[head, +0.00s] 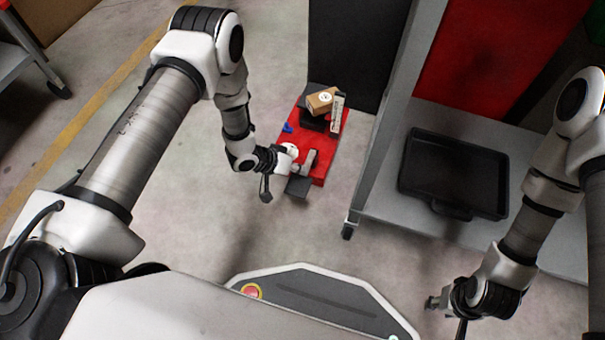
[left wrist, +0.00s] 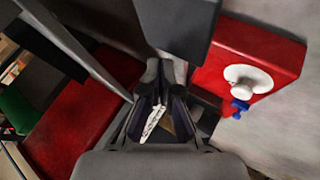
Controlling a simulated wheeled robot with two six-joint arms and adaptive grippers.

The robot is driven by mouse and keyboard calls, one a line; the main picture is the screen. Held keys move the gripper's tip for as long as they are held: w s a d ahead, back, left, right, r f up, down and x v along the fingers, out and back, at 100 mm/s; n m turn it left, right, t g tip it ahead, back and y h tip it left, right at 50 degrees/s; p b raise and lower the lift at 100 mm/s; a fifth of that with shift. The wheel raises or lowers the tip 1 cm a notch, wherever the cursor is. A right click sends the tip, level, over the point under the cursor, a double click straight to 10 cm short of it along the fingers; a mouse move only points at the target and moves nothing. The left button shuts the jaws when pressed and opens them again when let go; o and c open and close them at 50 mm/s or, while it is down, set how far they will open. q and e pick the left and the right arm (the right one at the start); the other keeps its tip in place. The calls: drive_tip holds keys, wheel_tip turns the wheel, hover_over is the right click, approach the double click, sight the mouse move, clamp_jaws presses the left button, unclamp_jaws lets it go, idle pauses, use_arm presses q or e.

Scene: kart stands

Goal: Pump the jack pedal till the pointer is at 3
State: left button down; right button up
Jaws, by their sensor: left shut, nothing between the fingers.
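The red jack (head: 323,167) stands on the floor in the head view, with a white round part (head: 289,149) and a blue part on its left side. Its dark pedal (head: 298,188) is at the near end. The pedal also shows as a dark block at the top of the left wrist view (left wrist: 178,25). A white upright scale (head: 338,115) stands at the jack's far right; its pointer and marks are too small to read. My left gripper (head: 291,168) is shut and empty, close beside the pedal; I cannot tell whether they touch. My right gripper (head: 432,302) is low at the right, its fingers unclear.
A cardboard box (head: 321,100) sits on the jack's far end. A grey cart (head: 385,200) with a black tray (head: 455,172) on its shelf stands close to the right. A dark cabinet (head: 350,50) is behind the jack. The floor left of the jack is clear.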

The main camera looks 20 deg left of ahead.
sight(296, 179)
use_arm(q)
drive_tip(key=shift+s+f+b, duration=0.25)
drive_tip(key=shift+f+b, duration=0.45)
drive_tip(key=shift+f, duration=0.45)
drive_tip(key=shift+s+f+b, duration=0.2)
drive_tip(key=shift+f+b, duration=0.5)
drive_tip(key=shift+f, duration=0.4)
idle(1.2)
drive_tip(key=shift+r+p, duration=0.9)
drive_tip(key=shift+r, duration=0.05)
drive_tip(key=shift+w+r+p, duration=0.15)
drive_tip(key=shift+r+p, duration=0.5)
drive_tip(key=shift+r, duration=0.2)
drive_tip(key=shift+w+r+p, duration=0.1)
drive_tip(key=shift+r+p, duration=0.5)
drive_tip(key=shift+r, duration=0.2)
drive_tip(key=r+p, duration=0.4)
drive_tip(key=r, duration=0.1)
drive_tip(key=shift+w, duration=0.2)
